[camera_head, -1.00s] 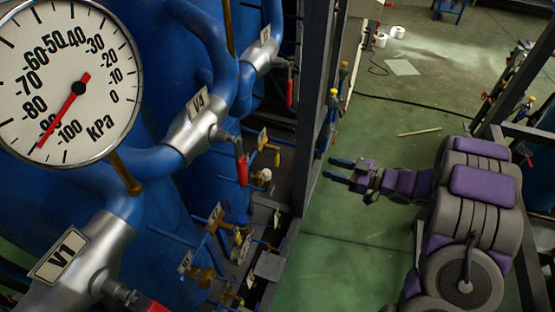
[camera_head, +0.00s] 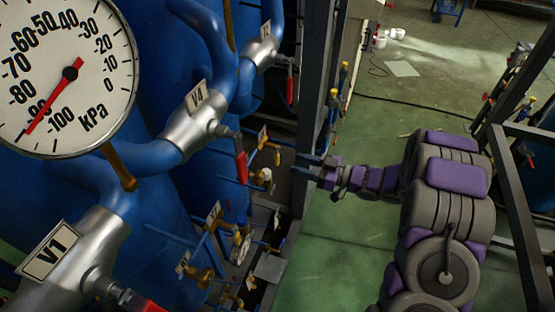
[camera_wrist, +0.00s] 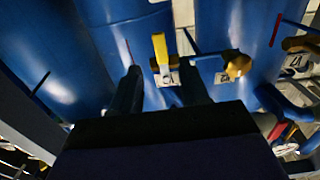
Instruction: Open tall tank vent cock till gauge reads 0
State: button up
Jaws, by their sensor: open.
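A large round gauge (camera_head: 68,80) with a kPa scale fills the upper left of the head view. Its red needle points near -90. Blue tanks (camera_head: 150,215) stand behind it. My gripper (camera_head: 300,166) is open, reaching left by the dark frame post. In the wrist view my gripper (camera_wrist: 162,92) has its two dark fingers apart. A cock with an upright yellow handle (camera_wrist: 160,48) shows between and beyond the fingertips, against blue tanks. Its lower part sits near a small label. I cannot tell which tank it belongs to.
Dark frame posts (camera_head: 316,80) stand beside the tanks. Other brass valves (camera_head: 207,275) and a brass fitting (camera_wrist: 238,65) are close by. Pipes carry V1 (camera_head: 50,250) and V4 (camera_head: 197,98) labels.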

aim_at(279, 159)
jog(key=b+x, duration=0.1)
jog(key=x, duration=0.7)
jog(key=shift+c, duration=0.3)
grip_shut()
dwell(0.3)
